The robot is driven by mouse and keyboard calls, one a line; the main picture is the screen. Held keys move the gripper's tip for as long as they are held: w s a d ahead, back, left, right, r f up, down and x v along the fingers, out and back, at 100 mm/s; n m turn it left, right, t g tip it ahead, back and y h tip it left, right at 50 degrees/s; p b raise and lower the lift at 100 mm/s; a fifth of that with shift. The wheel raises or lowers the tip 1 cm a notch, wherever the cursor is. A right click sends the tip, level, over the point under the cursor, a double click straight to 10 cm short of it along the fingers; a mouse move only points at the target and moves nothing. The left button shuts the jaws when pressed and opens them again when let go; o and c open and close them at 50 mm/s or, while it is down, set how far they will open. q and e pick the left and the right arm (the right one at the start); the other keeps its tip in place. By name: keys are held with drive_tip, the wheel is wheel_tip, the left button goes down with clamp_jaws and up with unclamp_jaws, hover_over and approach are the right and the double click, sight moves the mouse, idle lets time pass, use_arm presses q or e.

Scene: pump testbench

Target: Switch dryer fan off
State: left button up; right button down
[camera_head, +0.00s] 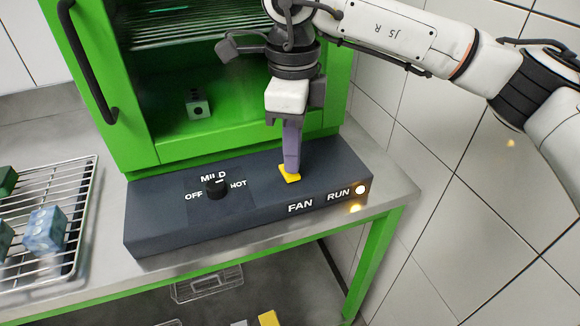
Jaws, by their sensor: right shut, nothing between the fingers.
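A dark control panel (150,225) sits on the bench in front of a green dryer cabinet (225,148). A small yellow fan switch (290,178) is on the panel above the word FAN. My right gripper (291,168) points down, shut and empty, with its tips right at the yellow switch; I cannot tell whether they touch it. The fingers partly hide the switch. My left gripper is not in view.
A black knob (215,187) marked OFF, MILD and HOT is left of the switch. A wire rack (75,215) with blocks stands at the left. A dotted block (198,105) is inside the cabinet. A tiled wall (420,200) is at the right.

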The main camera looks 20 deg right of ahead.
drive_tip(key=shift+f, duration=0.1)
idle(0.6)
drive_tip(key=shift+f+b, duration=0.6)
drive_tip(key=shift+f, duration=0.15)
idle(0.3)
drive_tip(key=shift+r+p, duration=2.4)
drive_tip(key=shift+r, duration=1.15)
drive_tip(key=shift+s+f, duration=0.1)
